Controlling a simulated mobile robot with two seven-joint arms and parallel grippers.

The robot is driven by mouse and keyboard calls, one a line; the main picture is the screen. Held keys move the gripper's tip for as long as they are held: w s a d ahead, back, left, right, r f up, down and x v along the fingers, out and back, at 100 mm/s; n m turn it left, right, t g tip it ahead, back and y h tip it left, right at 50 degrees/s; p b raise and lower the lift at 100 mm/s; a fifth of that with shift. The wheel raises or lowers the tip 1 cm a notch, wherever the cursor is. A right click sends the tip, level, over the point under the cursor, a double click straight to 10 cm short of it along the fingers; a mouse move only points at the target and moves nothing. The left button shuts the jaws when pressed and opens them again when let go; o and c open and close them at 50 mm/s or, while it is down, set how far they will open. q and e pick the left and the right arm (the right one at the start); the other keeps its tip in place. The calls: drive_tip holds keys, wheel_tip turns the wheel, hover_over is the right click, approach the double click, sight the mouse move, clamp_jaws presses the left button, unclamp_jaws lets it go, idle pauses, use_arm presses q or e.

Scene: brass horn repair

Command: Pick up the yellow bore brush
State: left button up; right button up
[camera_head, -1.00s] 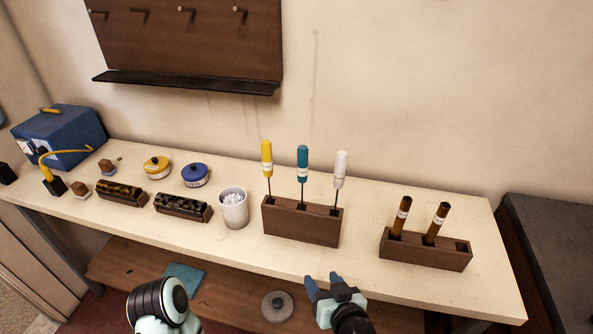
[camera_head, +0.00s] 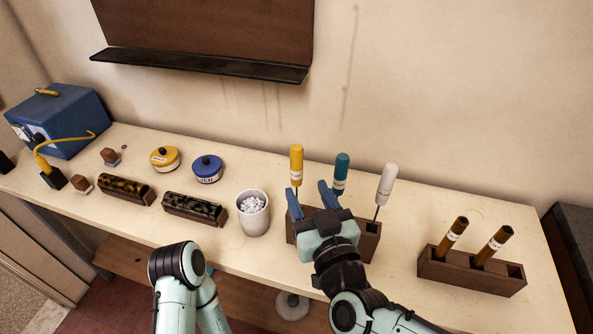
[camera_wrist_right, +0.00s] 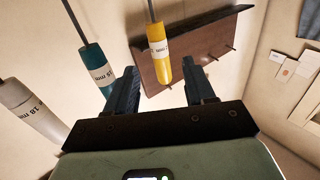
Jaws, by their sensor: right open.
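The yellow bore brush (camera_head: 296,166) stands upright in the left slot of a dark wooden block (camera_head: 371,243), handle up on a thin rod. A teal brush (camera_head: 341,172) and a white brush (camera_head: 386,184) stand beside it. My right gripper (camera_head: 309,199) is open and empty, in front of the block, its fingers pointing toward the yellow and teal handles. In the right wrist view the yellow handle (camera_wrist_right: 160,62) shows between the two open fingers (camera_wrist_right: 160,90), beyond their tips; I see no contact. My left gripper is out of view; only my left arm shows.
A white cup of pellets (camera_head: 253,214) stands left of the block. A second block (camera_head: 471,274) with two brown-handled tools is to the right. Yellow (camera_head: 164,158) and blue tins (camera_head: 207,168) sit farther left. A wall board with a ledge (camera_head: 200,66) hangs behind.

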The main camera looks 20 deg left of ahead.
sight(299, 174)
drive_tip(key=x, duration=0.5)
drive_tip(key=p+x, duration=0.1)
drive_tip(key=x, duration=0.2)
drive_tip(key=shift+d+f, duration=0.1)
drive_tip(key=shift+f, duration=0.2)
drive_tip(key=shift+s, duration=0.1)
clamp_jaws()
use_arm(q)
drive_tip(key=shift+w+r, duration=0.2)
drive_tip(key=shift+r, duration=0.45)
use_arm(e)
drive_tip(key=shift+r, duration=0.1)
